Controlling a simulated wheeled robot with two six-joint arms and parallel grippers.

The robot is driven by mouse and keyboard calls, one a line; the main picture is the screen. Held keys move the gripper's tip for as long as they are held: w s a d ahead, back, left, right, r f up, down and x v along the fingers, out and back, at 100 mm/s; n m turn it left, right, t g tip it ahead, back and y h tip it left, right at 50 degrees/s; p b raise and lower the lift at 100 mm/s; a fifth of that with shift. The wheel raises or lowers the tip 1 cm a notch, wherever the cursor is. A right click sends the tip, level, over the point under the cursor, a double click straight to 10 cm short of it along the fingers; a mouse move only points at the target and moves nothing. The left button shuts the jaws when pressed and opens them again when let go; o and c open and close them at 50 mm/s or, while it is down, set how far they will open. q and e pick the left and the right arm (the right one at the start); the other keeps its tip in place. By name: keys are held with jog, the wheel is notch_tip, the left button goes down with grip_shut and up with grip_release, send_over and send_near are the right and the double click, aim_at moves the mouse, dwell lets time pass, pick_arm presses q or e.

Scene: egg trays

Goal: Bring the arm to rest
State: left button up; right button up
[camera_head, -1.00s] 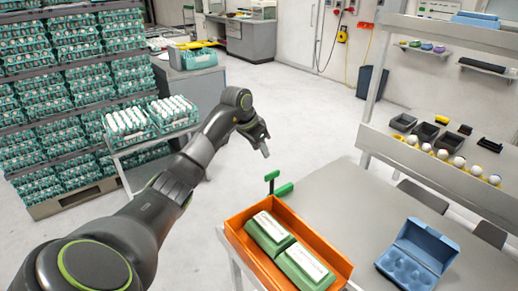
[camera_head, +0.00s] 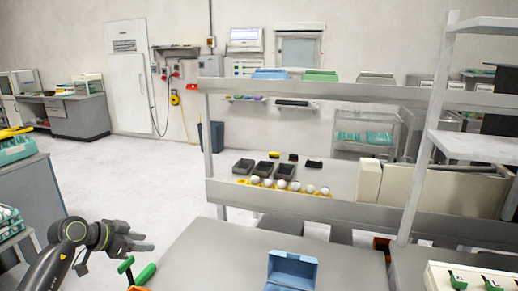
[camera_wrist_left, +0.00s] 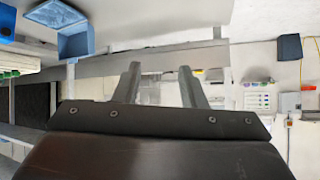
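My left arm comes in at the lower left of the head view. Its gripper (camera_head: 143,241) points right, above the floor by the left side of the grey table (camera_head: 215,262). In the left wrist view the two fingers (camera_wrist_left: 158,78) stand apart with nothing between them, so the gripper is open and empty. My right gripper is in neither view.
A blue egg box (camera_head: 290,272) sits on the table, near a green handle (camera_head: 143,275) at its left edge. A shelf behind holds white eggs (camera_head: 283,186) and dark bins (camera_head: 264,169). The floor at left (camera_head: 135,180) is clear.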

pick_arm(q)
jog(key=s+d+r+t+h, duration=0.3)
jog(key=s+d+r+t, duration=0.3)
jog(key=t, duration=0.4)
jog(key=s+a+f+n+g+y, duration=0.3)
jog(key=s+a+f+n+y, duration=0.35)
jog(key=s+y, duration=0.2)
jog(key=s+a+f+n+g+y, duration=0.3)
jog(key=s+a+f+n+y, duration=0.2)
jog(key=s+f+n+y, duration=0.3)
jog(key=s+d+f+m+g+h, duration=0.2)
jog(key=s+d+f+g, duration=0.1)
jog(key=s, duration=0.4)
jog(key=s+d+f+m+g+h, duration=0.2)
jog(key=s+d+f+g, duration=0.1)
jog(key=s, duration=0.4)
jog(key=s+d+f+m+g+h, duration=0.1)
jog(key=s+d+f+g+h, duration=0.2)
jog(key=s, duration=0.4)
notch_tip(320, 180, down, 24)
jog(key=a+g+y, duration=0.1)
jog(key=a, duration=0.1)
jog(key=s+d+f+g, duration=0.1)
jog(key=s+f, duration=1.3)
jog(key=f, duration=0.3)
jog(key=shift+s, duration=0.3)
